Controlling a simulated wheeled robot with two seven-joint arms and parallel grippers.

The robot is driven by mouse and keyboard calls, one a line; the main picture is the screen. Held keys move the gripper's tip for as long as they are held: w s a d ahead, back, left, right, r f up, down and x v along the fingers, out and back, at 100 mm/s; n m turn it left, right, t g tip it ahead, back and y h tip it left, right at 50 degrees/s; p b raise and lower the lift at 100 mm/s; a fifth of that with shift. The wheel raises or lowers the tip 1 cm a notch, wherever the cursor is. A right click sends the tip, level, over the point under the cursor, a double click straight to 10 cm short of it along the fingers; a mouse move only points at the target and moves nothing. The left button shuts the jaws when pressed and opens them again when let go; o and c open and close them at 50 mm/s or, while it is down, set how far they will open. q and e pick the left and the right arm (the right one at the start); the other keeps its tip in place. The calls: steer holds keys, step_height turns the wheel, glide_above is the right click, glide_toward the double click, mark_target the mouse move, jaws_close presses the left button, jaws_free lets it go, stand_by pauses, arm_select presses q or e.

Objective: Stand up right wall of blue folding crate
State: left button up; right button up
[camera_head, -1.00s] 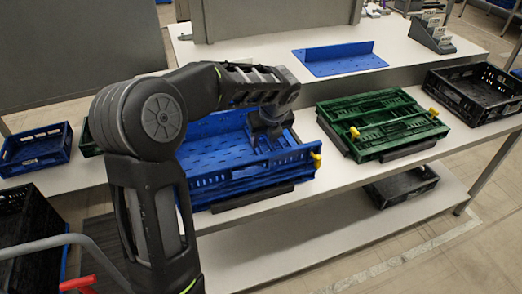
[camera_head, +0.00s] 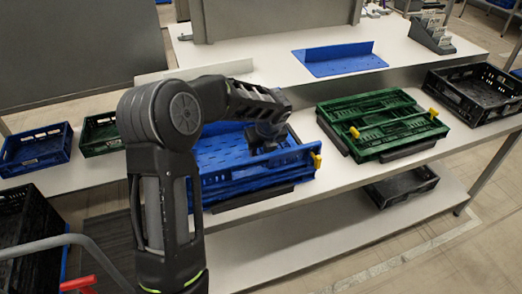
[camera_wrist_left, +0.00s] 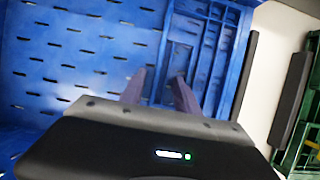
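The blue folding crate (camera_head: 245,184) stands on the white bench in the head view, with a yellow latch (camera_head: 317,160) at its right front corner. My left gripper (camera_head: 267,146) is low over the right part of the crate. In the left wrist view the fingers (camera_wrist_left: 160,88) are apart, with blue plastic below and between them. A ribbed blue panel (camera_wrist_left: 205,40), apparently the right wall, lies low at the crate's right side there. Contact between fingers and panel cannot be told. My arm hides the crate's left part. My right gripper is not in view.
A green folded crate (camera_head: 385,125) with yellow latches lies to the right, a black crate (camera_head: 480,92) beyond it. A blue panel (camera_head: 340,60) is on the rear table. Small blue (camera_head: 37,150) and green (camera_head: 100,134) crates stand at left. Bare bench (camera_head: 318,184) separates the two folding crates.

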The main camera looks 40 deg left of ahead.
arm_select(q)
jaws_close()
stand_by(1.2)
